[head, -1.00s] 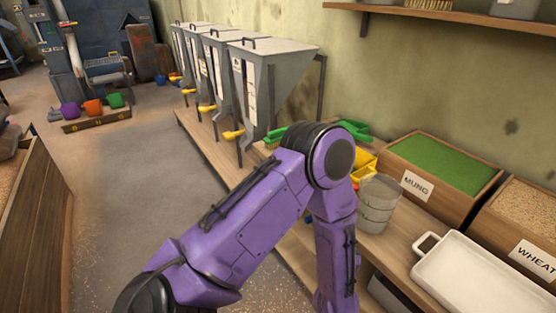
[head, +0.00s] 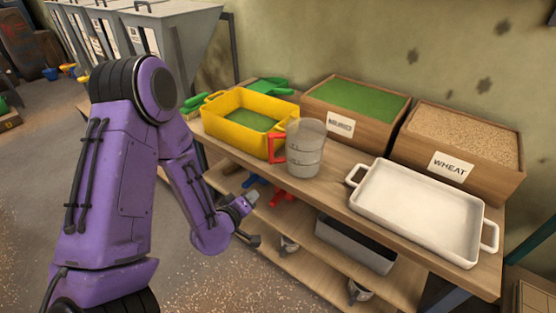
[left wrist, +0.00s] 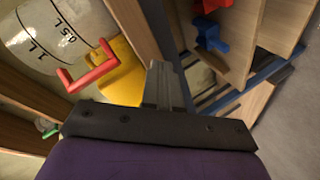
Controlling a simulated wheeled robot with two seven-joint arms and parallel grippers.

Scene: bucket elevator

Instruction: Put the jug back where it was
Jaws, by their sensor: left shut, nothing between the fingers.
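The jug (head: 307,150) is a clear grey measuring jug with a red handle on its left side. It stands upright on the wooden bench top (head: 345,170), between a yellow tub and a white tray. In the left wrist view the jug (left wrist: 52,32) shows at the top left with its litre marks and red handle. My left gripper (head: 252,198) is low in front of the bench edge, left of and below the jug, apart from its handle. Its fingers (left wrist: 165,84) are shut with nothing between them. My right gripper is not in view.
The yellow tub (head: 222,105) holds green grains. A mung box (head: 330,120) and a wheat box (head: 500,185) stand behind. The white tray (head: 365,205) fills the right of the bench. A grey bin (head: 345,245) and scoops lie on the lower shelf. Grey hoppers (head: 185,35) stand at the back left.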

